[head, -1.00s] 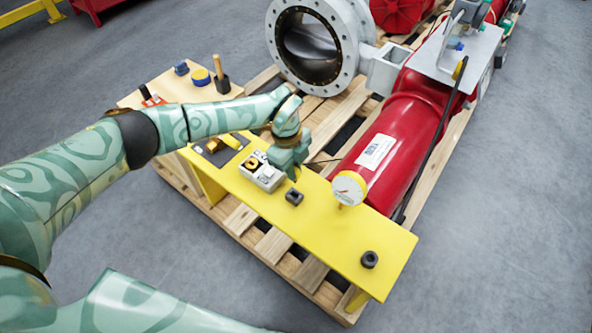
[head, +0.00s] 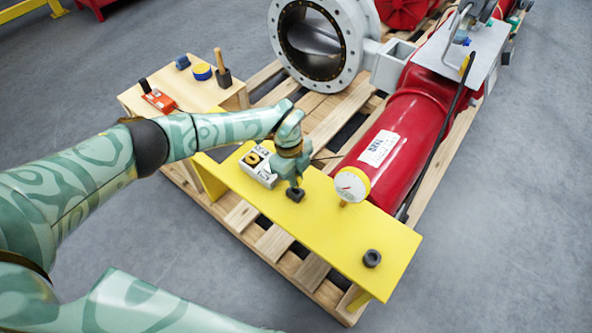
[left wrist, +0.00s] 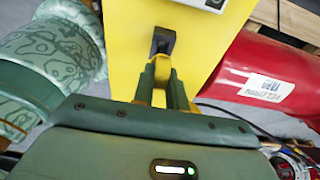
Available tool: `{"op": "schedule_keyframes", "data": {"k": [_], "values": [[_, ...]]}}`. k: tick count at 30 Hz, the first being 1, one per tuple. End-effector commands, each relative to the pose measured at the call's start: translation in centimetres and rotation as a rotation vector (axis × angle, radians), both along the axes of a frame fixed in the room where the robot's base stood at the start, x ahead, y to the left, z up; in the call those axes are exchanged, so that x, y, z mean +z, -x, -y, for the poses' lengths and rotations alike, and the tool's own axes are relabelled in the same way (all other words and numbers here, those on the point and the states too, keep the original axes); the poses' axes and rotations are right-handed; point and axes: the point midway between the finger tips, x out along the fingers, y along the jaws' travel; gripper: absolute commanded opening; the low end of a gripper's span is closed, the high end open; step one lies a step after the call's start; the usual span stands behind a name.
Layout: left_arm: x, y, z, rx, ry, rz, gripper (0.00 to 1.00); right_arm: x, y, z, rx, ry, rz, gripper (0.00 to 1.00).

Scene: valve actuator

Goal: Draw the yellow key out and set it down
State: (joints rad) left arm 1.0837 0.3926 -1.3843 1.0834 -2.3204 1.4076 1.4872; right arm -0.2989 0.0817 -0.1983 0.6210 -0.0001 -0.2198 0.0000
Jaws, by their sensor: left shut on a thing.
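My left gripper (head: 295,186) is over the yellow bench, pointing down. In the left wrist view its two fingers (left wrist: 160,72) are close together, with bright yellow between and beside them, which I take to be the yellow key (left wrist: 159,97). Most of the key is hidden by the fingers. A small dark block (head: 296,195) is on the bench just below the fingertips. It also shows beyond them in the left wrist view (left wrist: 162,42). I cannot tell whether the gripper or key touches it. My right gripper is not in view.
A yellow-rimmed gauge (head: 351,185) and red cylinder (head: 400,125) are to the right. A black ring (head: 372,258) lies near the right end; the bench between is clear.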

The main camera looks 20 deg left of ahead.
Motion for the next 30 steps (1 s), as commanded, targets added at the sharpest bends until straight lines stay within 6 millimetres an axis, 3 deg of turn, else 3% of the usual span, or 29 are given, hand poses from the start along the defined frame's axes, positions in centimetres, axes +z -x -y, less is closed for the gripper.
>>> {"op": "schedule_keyframes", "data": {"k": [30], "values": [[-0.26, 0.03, -0.01, 0.0, 0.0, 0.0, 0.0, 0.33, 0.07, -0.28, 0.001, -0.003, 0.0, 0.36]]}}
